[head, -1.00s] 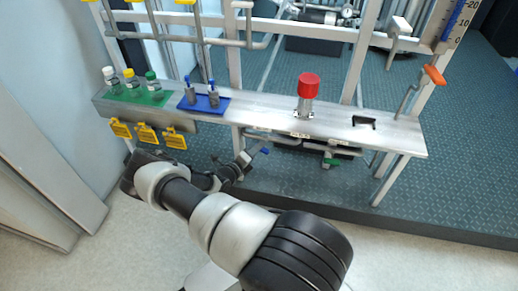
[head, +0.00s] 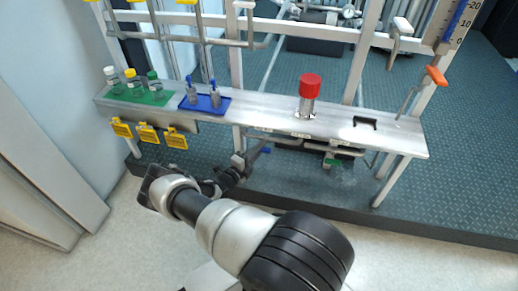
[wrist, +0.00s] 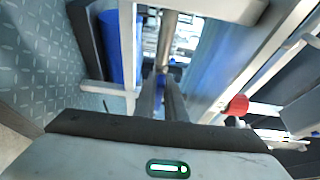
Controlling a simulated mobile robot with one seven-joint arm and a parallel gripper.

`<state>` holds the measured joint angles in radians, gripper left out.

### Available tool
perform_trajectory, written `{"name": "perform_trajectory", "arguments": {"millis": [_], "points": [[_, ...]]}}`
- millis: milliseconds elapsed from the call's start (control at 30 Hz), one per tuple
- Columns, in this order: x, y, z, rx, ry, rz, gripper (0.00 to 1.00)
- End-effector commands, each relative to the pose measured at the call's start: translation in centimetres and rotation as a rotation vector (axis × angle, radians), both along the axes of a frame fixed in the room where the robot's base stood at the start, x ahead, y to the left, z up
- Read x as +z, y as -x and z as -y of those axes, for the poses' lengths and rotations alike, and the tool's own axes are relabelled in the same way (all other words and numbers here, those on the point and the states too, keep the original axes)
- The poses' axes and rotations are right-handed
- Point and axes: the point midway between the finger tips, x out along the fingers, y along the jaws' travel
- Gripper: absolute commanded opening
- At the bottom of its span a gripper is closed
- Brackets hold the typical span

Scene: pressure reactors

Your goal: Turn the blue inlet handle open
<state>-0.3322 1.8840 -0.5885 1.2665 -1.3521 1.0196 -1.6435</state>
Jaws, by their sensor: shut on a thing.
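The blue inlet handle (head: 265,150) shows as a small blue end under the front edge of the metal bench, beside my gripper (head: 247,159).
The bench (head: 260,115) carries a green tray of bottles (head: 160,97), a blue tray (head: 222,108) and a red-capped cylinder (head: 309,90). Yellow tags (head: 147,132) hang in front. A green handle (head: 332,162) is under the bench. A red knob (wrist: 238,105) is right of my fingers.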

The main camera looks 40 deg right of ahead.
Motion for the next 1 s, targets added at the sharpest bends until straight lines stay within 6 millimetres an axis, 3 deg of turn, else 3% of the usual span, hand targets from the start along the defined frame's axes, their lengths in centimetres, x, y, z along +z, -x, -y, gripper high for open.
{"name": "perform_trajectory", "arguments": {"millis": [267, 300, 400, 767, 1000], "points": [[-0.1, 0.0, 0.0, 0.001, 0.000, -0.003, 0.00], [-0.1, 0.0, 0.0, 0.001, 0.000, -0.003, 0.15], [0.0, 0.0, 0.0, 0.001, 0.000, -0.003, 0.29], [0.0, 0.1, -0.5, 0.001, -0.001, -0.001, 0.29], [0.1, 1.3, -4.5, 0.004, -0.003, -0.002, 0.29]]}}
